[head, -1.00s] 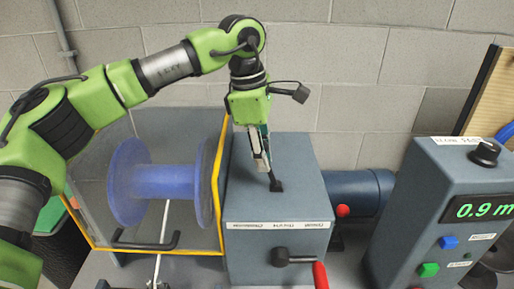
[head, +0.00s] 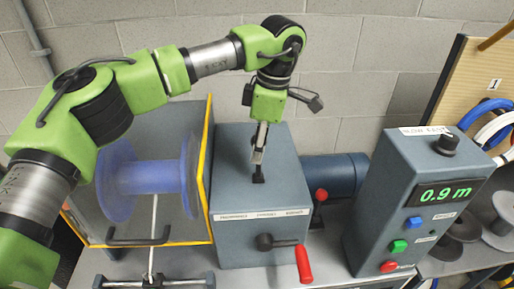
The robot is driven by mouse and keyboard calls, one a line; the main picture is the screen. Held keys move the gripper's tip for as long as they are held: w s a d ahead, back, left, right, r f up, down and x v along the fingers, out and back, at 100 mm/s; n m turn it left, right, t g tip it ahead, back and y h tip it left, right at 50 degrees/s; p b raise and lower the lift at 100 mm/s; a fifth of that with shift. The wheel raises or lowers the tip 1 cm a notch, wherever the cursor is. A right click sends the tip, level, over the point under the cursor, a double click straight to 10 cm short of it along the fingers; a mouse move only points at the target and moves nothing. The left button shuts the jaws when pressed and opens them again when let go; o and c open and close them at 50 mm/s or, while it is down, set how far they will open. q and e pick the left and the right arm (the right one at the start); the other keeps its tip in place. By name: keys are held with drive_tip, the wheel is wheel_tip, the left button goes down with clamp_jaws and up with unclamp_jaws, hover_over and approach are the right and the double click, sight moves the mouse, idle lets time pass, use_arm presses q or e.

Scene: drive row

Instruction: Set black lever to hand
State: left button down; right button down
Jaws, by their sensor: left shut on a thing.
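The black lever (head: 258,178) stands on top of a grey-blue box (head: 262,250). My left gripper (head: 258,157) comes down from above and is shut on the lever. The fingers hide most of the lever, and only its dark foot shows. It looks close to upright. Several small labels (head: 265,215) run along the box's upper front edge, too small to read surely. My right gripper is out of view.
A crank with a red handle (head: 303,263) sits on the box's front. A blue spool (head: 155,190) is behind a yellow-edged clear guard (head: 207,170) at left. A control panel (head: 385,195) reading 0.9 m and a blue motor (head: 340,175) stand at right.

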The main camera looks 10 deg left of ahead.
use_arm(q)
drive_tip(key=c, duration=1.7)
unclamp_jaws()
drive_tip(key=shift+w+r, duration=0.15)
drive_tip(key=shift+r, duration=0.2)
drive_tip(key=shift+f, duration=0.1)
drive_tip(key=r, duration=0.4)
drive_tip(key=d+r, duration=0.1)
drive_tip(key=r, duration=0.3)
drive_tip(key=d+r, duration=0.1)
drive_tip(key=r, duration=0.3)
